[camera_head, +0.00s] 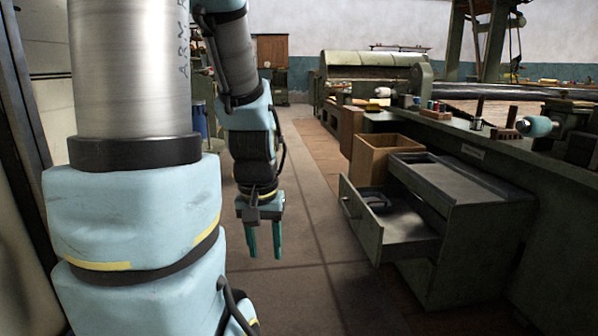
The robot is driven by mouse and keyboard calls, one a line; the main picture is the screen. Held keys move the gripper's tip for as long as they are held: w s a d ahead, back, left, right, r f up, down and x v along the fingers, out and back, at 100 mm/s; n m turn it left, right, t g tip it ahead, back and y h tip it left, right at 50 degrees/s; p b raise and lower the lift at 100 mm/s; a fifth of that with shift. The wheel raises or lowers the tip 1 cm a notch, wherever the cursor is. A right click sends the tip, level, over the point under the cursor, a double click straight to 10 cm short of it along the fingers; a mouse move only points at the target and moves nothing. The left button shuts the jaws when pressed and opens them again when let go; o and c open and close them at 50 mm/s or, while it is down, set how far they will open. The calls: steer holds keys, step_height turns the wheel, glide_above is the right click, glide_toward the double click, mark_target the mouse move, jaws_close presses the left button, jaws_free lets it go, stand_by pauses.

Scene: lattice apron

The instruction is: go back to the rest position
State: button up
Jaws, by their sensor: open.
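My gripper (263,240) hangs pointing down from my arm, left of the middle of the head view. Its two teal fingers are apart, with nothing seen between them. It is over the bare floor, to the left of the open drawer (362,232) and apart from it. My large upper arm links fill the left side of the view and hide what is behind them.
The drawer juts from a green cabinet (470,235) and has a dark item (375,199) inside. A wooden box (383,155) stands behind it. A long workbench (480,130) with spools runs along the right. The floor aisle (310,225) is clear.

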step_height(320, 180, up, 32)
steer(key=p, duration=3)
